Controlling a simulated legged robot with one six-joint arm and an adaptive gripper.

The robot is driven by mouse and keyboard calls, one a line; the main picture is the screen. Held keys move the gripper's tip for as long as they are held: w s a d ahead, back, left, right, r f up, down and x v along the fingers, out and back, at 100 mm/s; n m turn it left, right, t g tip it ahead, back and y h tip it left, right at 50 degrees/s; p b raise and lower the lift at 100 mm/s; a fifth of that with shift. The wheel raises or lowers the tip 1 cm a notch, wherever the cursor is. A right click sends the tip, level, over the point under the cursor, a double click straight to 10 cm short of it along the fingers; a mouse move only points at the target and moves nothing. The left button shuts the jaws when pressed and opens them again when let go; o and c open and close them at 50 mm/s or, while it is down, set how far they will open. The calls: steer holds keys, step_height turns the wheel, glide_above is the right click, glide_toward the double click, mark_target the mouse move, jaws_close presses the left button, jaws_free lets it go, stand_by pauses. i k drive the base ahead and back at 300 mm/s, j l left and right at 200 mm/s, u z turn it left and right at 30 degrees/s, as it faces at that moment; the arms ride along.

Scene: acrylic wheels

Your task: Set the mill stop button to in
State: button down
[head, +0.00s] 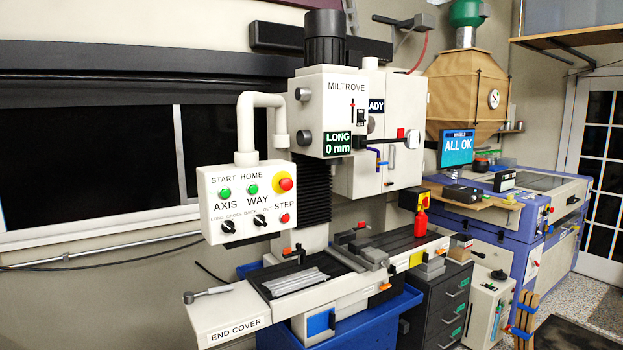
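The mill stop button (286,184) is a red round mushroom head on a yellow ring. It sits at the upper right of the white control panel (210,236), which hangs on a bent white arm at the left of the mill (320,88). From this angle I cannot tell whether the button is in or out. Two green buttons sit left of it, labelled START and HOME. A smaller red STEP button (285,218) is below it, and two black knobs are at the lower left. My gripper is not in view, and nothing covers the button.
The mill table (405,240) extends to the right, with an END COVER plate and crank handle at the near left. A dark drawer cabinet (432,300) and a blue-and-white machine (520,225) stand at right.

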mark_target(286, 184)
steer(key=i+l, duration=0.4)
steer(key=i, duration=0.15)
steer(key=i+l, duration=0.4)
steer(key=i, duration=0.15)
steer(key=i+l, duration=0.4)
steer(key=i, duration=0.2)
steer(key=i+l, duration=0.4)
steer(key=i, duration=0.15)
steer(key=u, duration=1.15)
